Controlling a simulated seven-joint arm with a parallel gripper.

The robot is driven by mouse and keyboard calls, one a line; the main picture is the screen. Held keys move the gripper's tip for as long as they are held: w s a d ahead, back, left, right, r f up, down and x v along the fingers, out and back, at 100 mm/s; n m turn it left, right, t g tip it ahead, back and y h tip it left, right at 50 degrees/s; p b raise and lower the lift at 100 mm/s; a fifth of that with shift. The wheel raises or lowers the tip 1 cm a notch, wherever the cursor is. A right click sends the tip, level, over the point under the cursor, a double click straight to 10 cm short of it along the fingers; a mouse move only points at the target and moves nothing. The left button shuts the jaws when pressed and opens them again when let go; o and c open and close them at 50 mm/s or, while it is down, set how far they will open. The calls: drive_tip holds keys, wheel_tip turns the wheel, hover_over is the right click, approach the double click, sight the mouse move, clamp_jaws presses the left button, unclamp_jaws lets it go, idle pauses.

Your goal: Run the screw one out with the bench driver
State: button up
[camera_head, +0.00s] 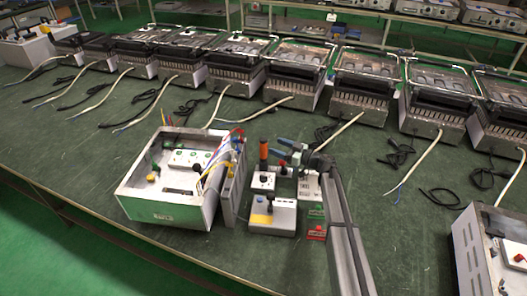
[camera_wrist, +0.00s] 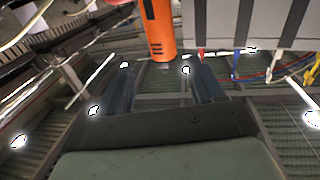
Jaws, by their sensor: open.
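The bench driver, with an orange handle (camera_head: 263,149), stands upright at a small grey block (camera_head: 263,181) on the green bench. Its orange handle also shows in the wrist view (camera_wrist: 158,30), at the top centre, beyond and roughly between my fingertips. My gripper (camera_head: 281,152) is open and empty, just right of the handle in the head view; its two dark fingers are spread in the wrist view (camera_wrist: 156,70). They look apart from the handle. An open grey box with a green front (camera_head: 160,211) stands at left. I cannot make out screw one.
Red, yellow and blue wires (camera_head: 228,150) run along a grey panel (camera_head: 232,190) left of the driver. A grey box with a yellow patch (camera_head: 262,219) and a red block (camera_head: 316,233) sit close by. Several similar units line the bench's back. Bare bench lies left of the open box.

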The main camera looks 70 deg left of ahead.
sight(267, 144)
drive_tip(key=shift+x, duration=3.7)
drive_tip(key=shift+s+d, duration=0.15)
drive_tip(key=shift+s, duration=0.05)
drive_tip(key=shift+c, duration=0.2)
clamp_jaws()
